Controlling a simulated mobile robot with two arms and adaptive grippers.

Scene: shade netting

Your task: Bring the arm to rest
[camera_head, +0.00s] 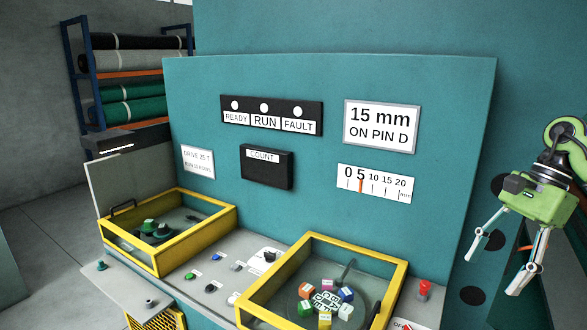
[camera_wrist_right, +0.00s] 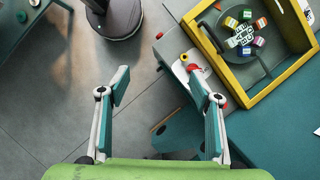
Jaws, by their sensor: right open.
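My right arm comes in at the right edge of the head view. Its green-bodied gripper (camera_head: 503,262) hangs to the right of the teal machine panel (camera_head: 330,150), fingers pointing down and spread apart. In the right wrist view the two fingers of the gripper (camera_wrist_right: 160,110) are wide apart with nothing between them; grey floor and the machine's edge show below. The gripper touches nothing that I can see. My left gripper does not show in either view.
A yellow-framed bay (camera_head: 395,285) with several coloured blocks is left of the gripper. A red knob (camera_head: 424,288) stands on the console near the gripper. Another yellow-framed bay (camera_head: 225,222) lies further left. A roll rack (camera_head: 85,90) stands behind. Open floor (camera_wrist_right: 50,110) shows below.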

